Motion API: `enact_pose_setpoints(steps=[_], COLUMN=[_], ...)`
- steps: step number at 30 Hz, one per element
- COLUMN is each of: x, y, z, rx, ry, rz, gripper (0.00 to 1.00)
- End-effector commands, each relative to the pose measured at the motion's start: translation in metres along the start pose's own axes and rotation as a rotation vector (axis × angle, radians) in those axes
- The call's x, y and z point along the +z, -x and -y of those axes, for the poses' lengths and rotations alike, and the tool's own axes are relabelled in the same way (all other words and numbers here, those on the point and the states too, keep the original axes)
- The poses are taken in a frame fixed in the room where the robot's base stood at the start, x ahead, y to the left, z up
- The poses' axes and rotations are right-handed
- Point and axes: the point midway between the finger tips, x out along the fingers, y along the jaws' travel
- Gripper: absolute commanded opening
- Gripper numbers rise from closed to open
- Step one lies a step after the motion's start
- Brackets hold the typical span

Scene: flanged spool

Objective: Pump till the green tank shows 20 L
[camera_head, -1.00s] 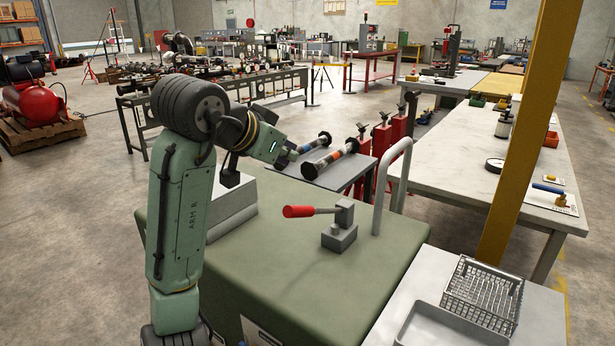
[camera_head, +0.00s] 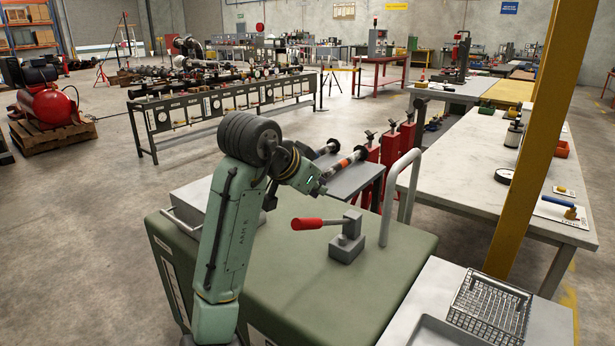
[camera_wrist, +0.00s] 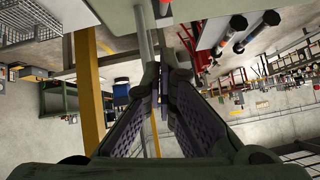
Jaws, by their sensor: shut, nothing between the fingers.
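A lever with a red grip (camera_head: 308,223) stands on a small grey block (camera_head: 346,248), its grip pointing left and about level. The block sits on a green box-shaped body (camera_head: 340,290). I cannot tell whether that body is the green tank, and no litre reading is legible. My gripper (camera_head: 321,188) is above and behind the red grip in the head view, apart from it; its fingers are hard to make out there. In the wrist view my gripper (camera_wrist: 164,80) is shut with nothing between its fingers. The lever is not clearly visible in the wrist view.
A curved grey rail (camera_head: 401,195) rises right of the lever. Behind are a small grey table (camera_head: 352,180) with banded rods (camera_head: 343,165) and red posts (camera_head: 391,147). At lower right is a wire basket (camera_head: 489,305). A yellow column (camera_head: 541,130) stands at right.

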Motion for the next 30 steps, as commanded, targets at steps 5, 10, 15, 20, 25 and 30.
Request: enact_pose_setpoints(steps=[5,10,15,20,25,30], x=[0.007,0.029,0.038,0.039,0.039,0.043], y=[-0.029,-0.034,-0.037,-0.037,-0.037,-0.041], z=[0.001,0.001,0.0,0.0,0.0,-0.001], rx=[0.001,0.0,0.0,0.0,0.0,-0.004], ry=[0.004,0.003,0.0,-0.001,0.0,0.002], rz=[0.002,0.0,0.0,0.0,0.0,-0.022], gripper=[0.0,0.0,0.0,0.0,0.0,0.0])
